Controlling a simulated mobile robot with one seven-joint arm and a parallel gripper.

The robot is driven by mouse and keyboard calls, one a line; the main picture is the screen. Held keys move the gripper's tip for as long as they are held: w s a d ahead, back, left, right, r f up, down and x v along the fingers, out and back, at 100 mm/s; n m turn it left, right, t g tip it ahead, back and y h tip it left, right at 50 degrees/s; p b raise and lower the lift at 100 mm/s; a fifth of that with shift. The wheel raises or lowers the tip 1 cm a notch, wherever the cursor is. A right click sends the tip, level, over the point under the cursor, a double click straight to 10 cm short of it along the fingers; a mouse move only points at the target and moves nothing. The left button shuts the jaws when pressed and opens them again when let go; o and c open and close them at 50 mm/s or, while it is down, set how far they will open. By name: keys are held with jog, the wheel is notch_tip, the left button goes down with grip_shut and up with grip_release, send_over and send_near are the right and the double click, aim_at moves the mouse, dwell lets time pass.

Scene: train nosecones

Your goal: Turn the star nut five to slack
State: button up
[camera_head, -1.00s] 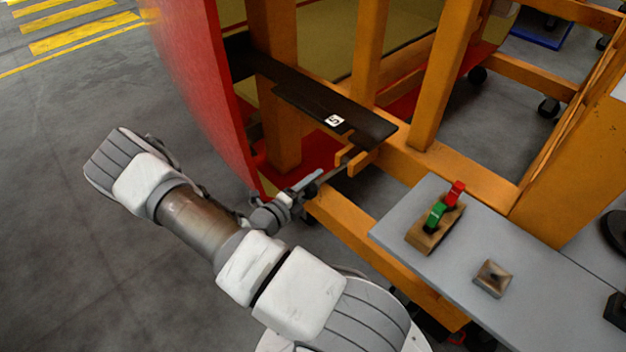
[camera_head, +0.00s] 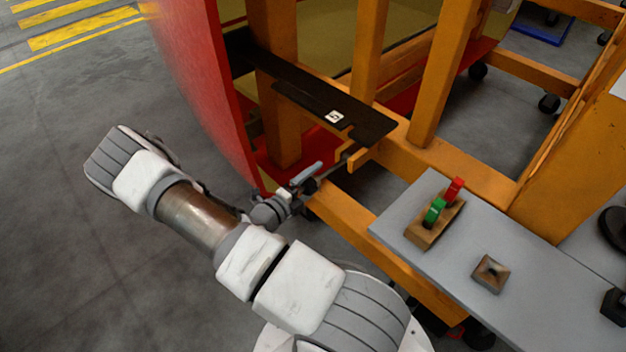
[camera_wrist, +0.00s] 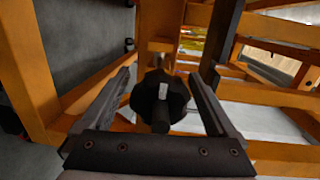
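The star nut (camera_wrist: 150,97) is a black lobed knob with a pale patch on its face. It shows in the middle of the wrist view, on the orange frame. My gripper (camera_wrist: 165,85) is open, with one finger on each side of the nut and visible gaps between. In the head view my gripper (camera_head: 318,180) reaches below a black plate (camera_head: 310,100) bearing a white label (camera_head: 334,117) marked 5. The nut is hidden there or too small to make out.
The orange frame (camera_head: 430,90) surrounds the work spot, with a red curved panel (camera_head: 205,90) at the left. A grey shelf (camera_head: 455,265) at the right holds a green and red clip block (camera_head: 436,222) and a small square piece (camera_head: 489,273). Open floor lies left.

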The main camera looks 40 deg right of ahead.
jog(key=s+a+r, duration=0.1)
jog(key=s+a, duration=0.2)
jog(key=a, duration=1.4)
jog(key=shift+r+b, duration=0.3)
jog(key=shift+b, duration=0.1)
jog(key=shift+w, duration=0.1)
